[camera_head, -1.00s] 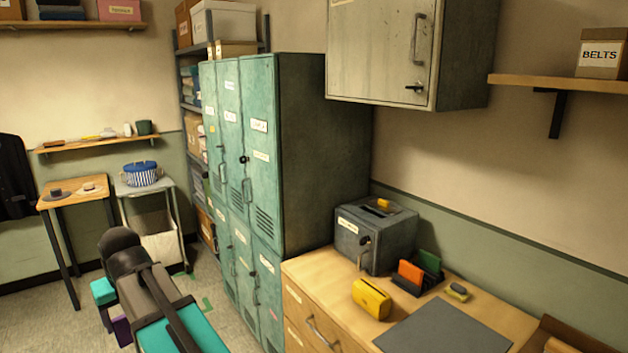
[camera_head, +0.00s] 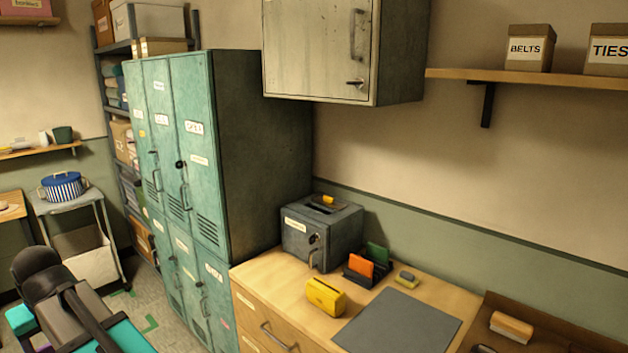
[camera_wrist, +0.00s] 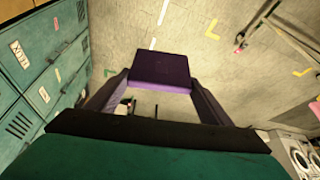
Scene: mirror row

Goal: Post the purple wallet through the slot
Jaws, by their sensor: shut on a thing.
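The purple wallet (camera_wrist: 162,68) is a flat dark purple block in the wrist view. My gripper (camera_wrist: 160,82) is shut on it, with one finger at each side and the wallet out at the fingertips. A grey metal box (camera_head: 320,236) stands on the wooden counter in the head view, with a dark slot (camera_head: 324,206) in its top. A small yellow piece shows at the slot. My arm is at the lower left of the head view, well away from the box. The gripper's fingers are not clear there.
On the counter (camera_head: 262,284) are a yellow wallet (camera_head: 326,297), a rack with an orange wallet (camera_head: 360,263) and a green one, and a grey mat (camera_head: 398,320). Green lockers (camera_head: 255,150) stand between my arm and the box. A wall cabinet (camera_head: 318,50) hangs above it.

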